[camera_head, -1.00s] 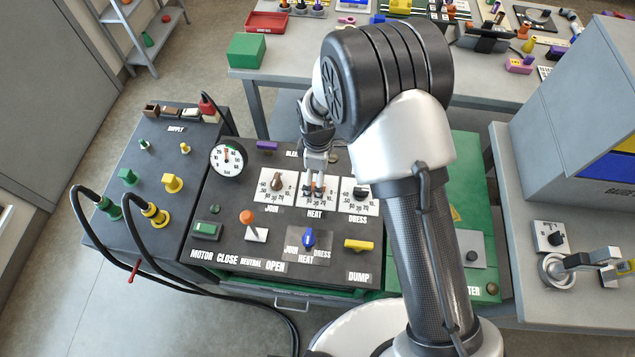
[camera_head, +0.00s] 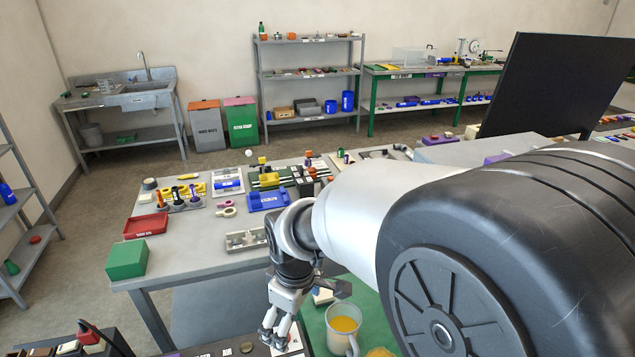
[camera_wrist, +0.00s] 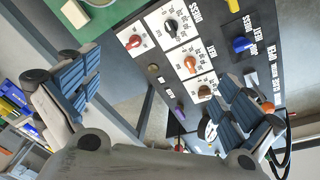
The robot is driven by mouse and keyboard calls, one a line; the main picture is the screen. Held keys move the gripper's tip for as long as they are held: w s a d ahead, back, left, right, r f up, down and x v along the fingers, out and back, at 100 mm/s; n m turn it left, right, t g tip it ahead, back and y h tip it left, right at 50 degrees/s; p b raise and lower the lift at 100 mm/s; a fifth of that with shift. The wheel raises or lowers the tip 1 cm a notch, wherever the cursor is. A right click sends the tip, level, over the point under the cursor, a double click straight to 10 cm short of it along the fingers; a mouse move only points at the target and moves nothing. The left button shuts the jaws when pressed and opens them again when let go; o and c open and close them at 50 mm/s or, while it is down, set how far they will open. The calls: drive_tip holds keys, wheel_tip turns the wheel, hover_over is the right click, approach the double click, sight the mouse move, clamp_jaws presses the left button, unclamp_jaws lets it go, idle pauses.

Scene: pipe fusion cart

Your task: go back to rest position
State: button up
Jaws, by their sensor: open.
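My gripper (camera_head: 274,338) hangs at the bottom middle of the head view, fingers pointing down. In the wrist view its two blue-padded fingers (camera_wrist: 155,95) are spread wide with nothing between them. Beyond them the dark control panel (camera_wrist: 232,62) shows tilted, apart from the fingers. Its white dial plates carry a black knob (camera_wrist: 171,25), an orange-brown knob (camera_wrist: 190,64) and another brown knob (camera_wrist: 204,92). A blue knob (camera_wrist: 241,44) sits farther right. In the head view most of the panel is below the frame or behind my arm.
A grey table (camera_head: 190,262) holds a green box (camera_head: 127,259), a red tray (camera_head: 146,226) and several small parts. A clear mug with yellow contents (camera_head: 343,328) stands close right of my gripper. A large dark screen (camera_head: 555,85) stands at right. Shelves and bins line the back wall.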

drive_tip(key=s+d+r+m+t, duration=0.2)
drive_tip(key=s+d+r+m, duration=0.45)
drive_tip(key=d+r, duration=0.35)
drive_tip(key=s+d+m+t+b, duration=0.1)
drive_tip(key=s+d+m, duration=0.5)
drive_tip(key=s+d, duration=0.3)
drive_tip(key=s, duration=0.3)
drive_tip(key=shift+r+h, duration=0.25)
drive_tip(key=shift+h, duration=0.15)
drive_tip(key=shift+a, duration=0.1)
drive_tip(key=shift+c, duration=0.4)
